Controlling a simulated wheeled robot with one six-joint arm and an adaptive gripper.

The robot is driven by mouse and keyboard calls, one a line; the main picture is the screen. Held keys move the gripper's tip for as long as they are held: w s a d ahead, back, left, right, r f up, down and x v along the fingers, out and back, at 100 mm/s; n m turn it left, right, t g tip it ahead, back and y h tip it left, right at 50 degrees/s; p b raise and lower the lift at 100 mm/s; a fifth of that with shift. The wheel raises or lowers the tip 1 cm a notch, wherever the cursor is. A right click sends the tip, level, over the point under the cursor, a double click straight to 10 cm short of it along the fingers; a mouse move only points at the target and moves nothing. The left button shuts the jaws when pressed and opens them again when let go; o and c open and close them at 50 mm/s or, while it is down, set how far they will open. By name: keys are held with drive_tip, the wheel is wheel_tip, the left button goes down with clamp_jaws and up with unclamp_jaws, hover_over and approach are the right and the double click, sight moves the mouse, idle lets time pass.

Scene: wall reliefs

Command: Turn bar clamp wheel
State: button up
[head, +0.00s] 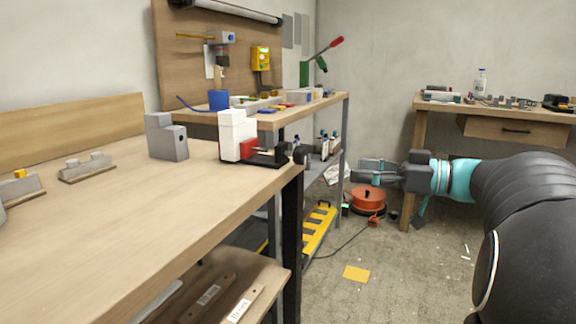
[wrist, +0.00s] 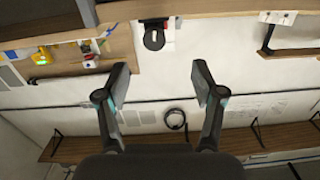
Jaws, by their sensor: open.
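A clamp-like device with a white and red block (head: 238,136) and a black base stands at the right end of the near wooden bench. A dark round part (head: 299,154), likely its wheel, sits at the bench edge. In the wrist view a dark rounded part (wrist: 154,39) shows above and between my fingers, with white and red behind it. My gripper (head: 356,172) is to the right of the bench end, apart from the device, pointing left. In the wrist view my gripper (wrist: 161,80) has its two fingers wide apart with nothing between them.
The near bench (head: 130,215) also bears a grey block (head: 166,137). A shelf unit with a tool-covered top (head: 340,98) stands behind. An orange cable reel (head: 368,199) and a yellow sheet (head: 356,273) lie on the floor. Another bench (head: 490,112) stands at the right.

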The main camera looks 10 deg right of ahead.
sight(305, 157)
drive_tip(key=shift+n+t, duration=0.3)
drive_tip(key=x, duration=0.4)
drive_tip(key=p+x, duration=0.1)
drive_tip(key=x, duration=0.3)
drive_tip(key=r+x, duration=0.1)
drive_tip(key=x, duration=0.4)
drive_tip(key=shift+w+d, duration=0.25)
drive_tip(key=shift+c, duration=0.2)
drive_tip(key=c, duration=1.1)
